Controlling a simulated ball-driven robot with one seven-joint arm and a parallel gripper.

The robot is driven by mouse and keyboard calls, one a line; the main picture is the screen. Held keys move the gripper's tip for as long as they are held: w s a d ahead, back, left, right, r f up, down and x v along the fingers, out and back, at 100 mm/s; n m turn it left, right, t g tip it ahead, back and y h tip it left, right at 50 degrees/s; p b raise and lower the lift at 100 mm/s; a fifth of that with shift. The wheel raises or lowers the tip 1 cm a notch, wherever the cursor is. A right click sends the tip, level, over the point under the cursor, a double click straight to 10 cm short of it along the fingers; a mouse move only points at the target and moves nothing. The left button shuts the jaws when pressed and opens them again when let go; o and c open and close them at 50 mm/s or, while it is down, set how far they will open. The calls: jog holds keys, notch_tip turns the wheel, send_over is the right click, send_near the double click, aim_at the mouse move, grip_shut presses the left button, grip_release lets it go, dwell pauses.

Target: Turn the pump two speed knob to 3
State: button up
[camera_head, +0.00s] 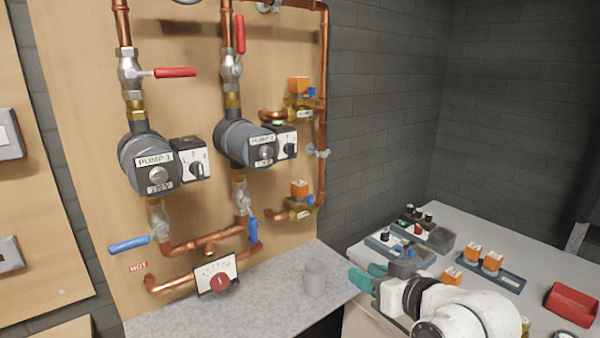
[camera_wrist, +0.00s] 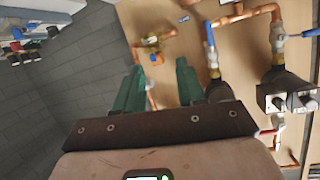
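Pump two (camera_head: 246,140) is a dark round pump labelled "PUMP 2" on the wooden board in the head view. A white-faced control box (camera_head: 284,139) is on its right side. Its black speed knob (camera_head: 290,150) is small, and I cannot tell its setting. My gripper (camera_head: 367,275) is low and to the right of the pump, apart from it. In the wrist view my gripper (camera_wrist: 158,85) has its two green fingers spread with nothing between them. A dark pump body there, apparently pump two (camera_wrist: 218,90), is partly hidden behind my gripper.
Pump one (camera_head: 150,168) with its own knob box (camera_head: 189,158) is to the left. Copper pipes, a red lever (camera_head: 240,34) and a blue lever (camera_head: 253,229) surround pump two. A cluttered table (camera_head: 470,225) is at the right.

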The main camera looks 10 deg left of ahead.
aim_at(296, 146)
jog(key=w+a+r+n+t+y+p, duration=0.1)
jog(key=w+a+r+n+y, duration=0.2)
jog(key=r, duration=0.7)
jog(key=w+a+r+t+y, duration=0.15)
jog(key=a+r, duration=0.25)
jog(key=r, duration=0.6)
jog(key=shift+g, duration=0.45)
jog(key=p+x, duration=0.2)
jog(key=x, duration=0.9)
jog(key=shift+w+p, duration=0.15)
jog(key=shift+p, duration=0.15)
grip_shut()
